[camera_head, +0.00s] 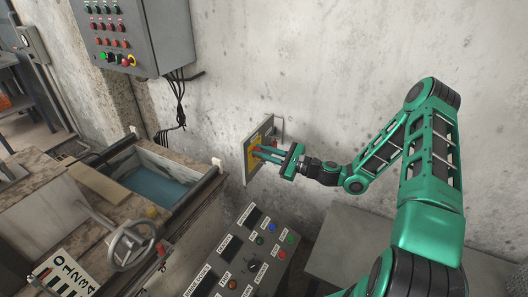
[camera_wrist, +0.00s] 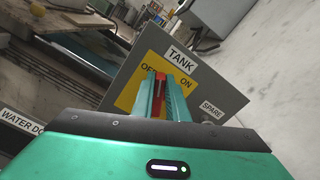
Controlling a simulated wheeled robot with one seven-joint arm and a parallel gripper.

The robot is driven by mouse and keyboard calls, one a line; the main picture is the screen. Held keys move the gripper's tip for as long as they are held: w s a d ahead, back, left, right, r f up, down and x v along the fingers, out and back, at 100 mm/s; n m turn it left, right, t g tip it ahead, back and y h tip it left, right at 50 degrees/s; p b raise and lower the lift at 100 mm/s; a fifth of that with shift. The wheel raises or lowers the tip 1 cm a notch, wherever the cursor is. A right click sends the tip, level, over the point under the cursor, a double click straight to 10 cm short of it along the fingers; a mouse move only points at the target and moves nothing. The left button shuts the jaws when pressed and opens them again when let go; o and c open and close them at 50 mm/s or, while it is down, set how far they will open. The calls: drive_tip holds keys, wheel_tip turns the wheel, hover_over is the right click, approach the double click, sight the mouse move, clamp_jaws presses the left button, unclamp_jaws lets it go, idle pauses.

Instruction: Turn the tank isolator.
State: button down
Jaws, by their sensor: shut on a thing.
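The tank isolator is a grey panel (camera_wrist: 207,84) with a yellow plate (camera_wrist: 157,48) and a red handle (camera_wrist: 159,83). Labels read TANK, ON, SPARE and a partly hidden OFF. In the head view the panel (camera_head: 250,156) stands out from the concrete wall, seen nearly edge-on. My gripper (camera_wrist: 162,95) is shut on the red handle, one finger on each side of it. In the head view my gripper (camera_head: 268,155) reaches the panel from the right. The handle's lower part is hidden behind my fingers and gripper body.
A console (camera_head: 245,255) with labelled buttons stands below the panel. A water tank (camera_head: 160,180) and a handwheel (camera_head: 133,245) are to its left. A grey control box (camera_head: 135,30) with cables hangs on the wall above. A low grey surface (camera_head: 365,250) lies at the lower right.

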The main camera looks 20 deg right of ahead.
drive_tip(key=n, duration=0.4)
drive_tip(key=f+n, duration=0.1)
drive_tip(key=n, duration=0.3)
drive_tip(key=s+a+f+n, duration=0.1)
drive_tip(key=n, duration=0.3)
drive_tip(key=shift+f+n, duration=0.25)
drive_tip(key=shift+n, duration=0.05)
idle(0.4)
drive_tip(key=c, duration=1.7)
unclamp_jaws()
drive_tip(key=shift+f, duration=0.1)
drive_tip(key=shift+c, duration=0.2)
approach(251, 156)
drive_tip(key=v, duration=0.4)
drive_tip(key=shift+s+d, duration=0.2)
drive_tip(key=shift+d, duration=0.15)
